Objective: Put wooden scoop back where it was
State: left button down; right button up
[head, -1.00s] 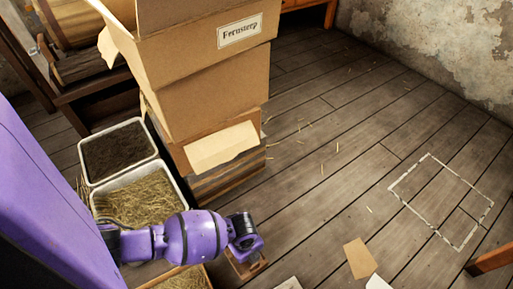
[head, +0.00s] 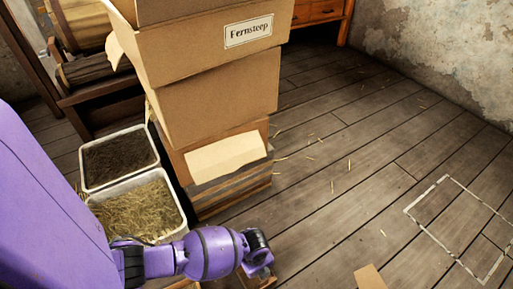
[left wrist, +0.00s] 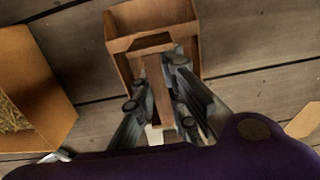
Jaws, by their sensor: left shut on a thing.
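The wooden scoop (left wrist: 152,20) shows in the left wrist view as a brown open-topped box with a flat handle. My left gripper (left wrist: 163,85) is shut on this handle, a finger on each side. The scoop points away from the gripper, over the plank floor. In the head view my left gripper (head: 260,262) is at the bottom centre, and only a small part of the scoop (head: 266,283) shows beneath it. My right gripper is not in view.
Stacked cardboard boxes (head: 217,92) stand beyond my left arm. White bins with dark material (head: 82,180) and straw (head: 180,222) stand beside them. A straw-holding box (left wrist: 50,95) is left of the scoop. Open floor with a white outline (head: 425,234) lies right.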

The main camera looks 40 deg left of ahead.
pick_arm(q)
jog(key=shift+f, duration=0.1)
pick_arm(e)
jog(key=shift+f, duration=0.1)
pick_arm(q)
jog(key=c, duration=2.2)
grip_release()
jog(key=shift+f, duration=0.1)
jog(key=o, duration=0.4)
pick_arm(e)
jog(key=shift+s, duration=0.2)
pick_arm(q)
notch_tip(320, 180, up, 12)
jog(key=p, duration=0.5)
jog(key=shift+s+f, duration=0.1)
jog(key=shift+f, duration=0.15)
jog(key=shift+r+p, duration=0.45)
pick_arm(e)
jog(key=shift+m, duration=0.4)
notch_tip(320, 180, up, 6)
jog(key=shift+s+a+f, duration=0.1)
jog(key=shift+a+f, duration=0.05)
pick_arm(q)
jog(key=shift+s, duration=0.1)
